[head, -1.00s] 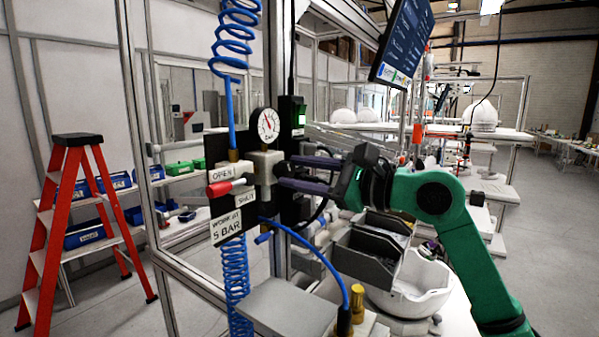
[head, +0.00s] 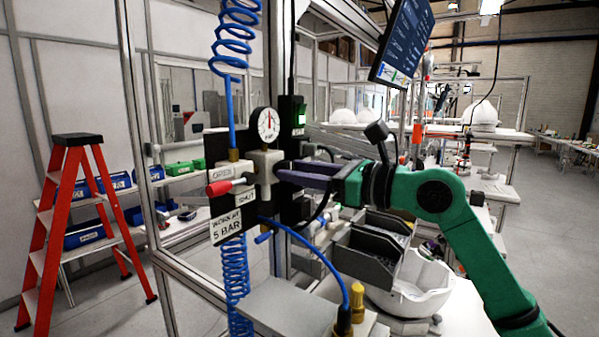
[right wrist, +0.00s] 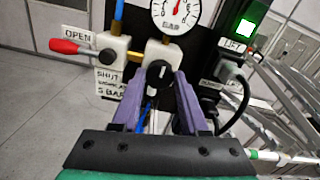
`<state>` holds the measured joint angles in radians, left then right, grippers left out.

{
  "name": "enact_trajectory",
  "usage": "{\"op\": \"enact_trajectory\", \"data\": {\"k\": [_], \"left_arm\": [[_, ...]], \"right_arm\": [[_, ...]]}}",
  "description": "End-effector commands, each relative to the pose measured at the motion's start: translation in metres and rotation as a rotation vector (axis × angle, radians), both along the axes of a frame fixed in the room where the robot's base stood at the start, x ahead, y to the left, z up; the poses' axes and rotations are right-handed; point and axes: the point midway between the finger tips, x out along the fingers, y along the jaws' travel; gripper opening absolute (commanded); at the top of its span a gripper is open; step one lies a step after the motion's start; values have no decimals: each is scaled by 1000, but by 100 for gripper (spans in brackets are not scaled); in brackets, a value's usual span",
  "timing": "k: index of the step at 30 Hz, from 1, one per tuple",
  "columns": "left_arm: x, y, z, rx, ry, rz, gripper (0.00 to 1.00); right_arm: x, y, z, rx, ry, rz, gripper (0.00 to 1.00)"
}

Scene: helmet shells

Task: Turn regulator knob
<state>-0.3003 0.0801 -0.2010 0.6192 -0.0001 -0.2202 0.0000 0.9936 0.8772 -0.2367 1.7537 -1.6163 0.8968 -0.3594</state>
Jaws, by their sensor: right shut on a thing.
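The regulator is a pale block (head: 264,163) on a black panel, with a round white gauge (head: 267,124) above it. Its needle points about straight up. My right gripper (head: 281,172) reaches in from the right, its purple fingers at the block's right side. In the right wrist view, the black regulator knob (right wrist: 158,72) with a white mark sits between the fingertips, and the gripper is shut on it. In the head view the fingers hide the knob. A "WORK AT 5 BAR" sign (head: 226,227) hangs below. My left gripper is not in view.
A red-handled valve (head: 220,187) is left of the regulator, by OPEN and SHUT labels. Blue coiled hoses (head: 232,40) run above and below. A green-lit box (head: 299,112) is on the right. Grey bins (head: 368,250) stand below my right arm.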

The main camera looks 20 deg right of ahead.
Motion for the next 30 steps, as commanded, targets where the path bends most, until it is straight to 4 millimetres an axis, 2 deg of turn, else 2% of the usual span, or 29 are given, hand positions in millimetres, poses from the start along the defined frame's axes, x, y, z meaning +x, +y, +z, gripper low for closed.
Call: {"op": "enact_trajectory", "data": {"k": [15,30], "left_arm": [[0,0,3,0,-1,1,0],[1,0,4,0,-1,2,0]], "right_arm": [[1,-1,0,296,246,-1,0],[1,-1,0,366,302,0,0]]}}
